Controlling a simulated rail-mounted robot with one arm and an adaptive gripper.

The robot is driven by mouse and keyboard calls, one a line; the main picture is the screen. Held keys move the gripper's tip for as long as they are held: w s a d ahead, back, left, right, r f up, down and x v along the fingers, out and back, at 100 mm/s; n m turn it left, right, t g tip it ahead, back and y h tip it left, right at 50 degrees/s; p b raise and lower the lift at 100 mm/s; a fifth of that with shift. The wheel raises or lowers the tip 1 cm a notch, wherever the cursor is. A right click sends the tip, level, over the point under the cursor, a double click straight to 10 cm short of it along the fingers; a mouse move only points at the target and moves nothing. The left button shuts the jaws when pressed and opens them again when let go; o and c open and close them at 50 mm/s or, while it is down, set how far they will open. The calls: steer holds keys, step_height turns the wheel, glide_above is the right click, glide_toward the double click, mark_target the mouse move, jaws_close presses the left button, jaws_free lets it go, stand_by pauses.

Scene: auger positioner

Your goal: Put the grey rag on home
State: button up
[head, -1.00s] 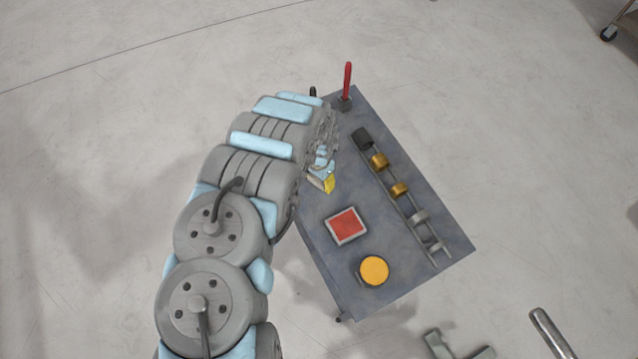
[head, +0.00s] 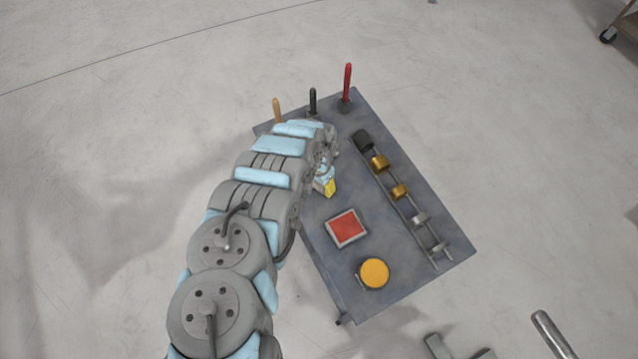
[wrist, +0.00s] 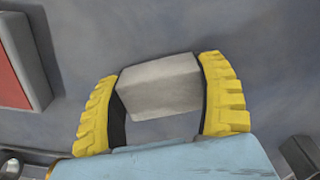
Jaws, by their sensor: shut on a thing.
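The grey rag (wrist: 160,86) looks like a light grey folded block in the wrist view. My gripper (wrist: 162,66) has a yellow ribbed finger on each side of the rag and is shut on it. In the head view my gripper (head: 327,184) is over the left part of the dark grey table (head: 400,280), above and slightly left of the red square; the rag is hard to make out there. The rag's height above the table is unclear. No spot is labelled home in these views.
A red square in a pale frame (head: 346,228) and a yellow disc (head: 374,272) lie on the table. A rail with several black, brass and grey parts (head: 400,191) runs along the right. Red (head: 347,80), black (head: 312,100) and tan (head: 277,110) upright handles stand at the back.

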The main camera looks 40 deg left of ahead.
steer(key=shift+f, duration=0.15)
steer(key=o, duration=1)
steer(key=shift+o, duration=0.2)
steer(key=shift+w+a+r, duration=0.1)
steer(key=shift+a+r, duration=0.05)
steer(key=shift+r, duration=0.5)
step_height(320, 180, up, 11)
steer(key=p, duration=0.1)
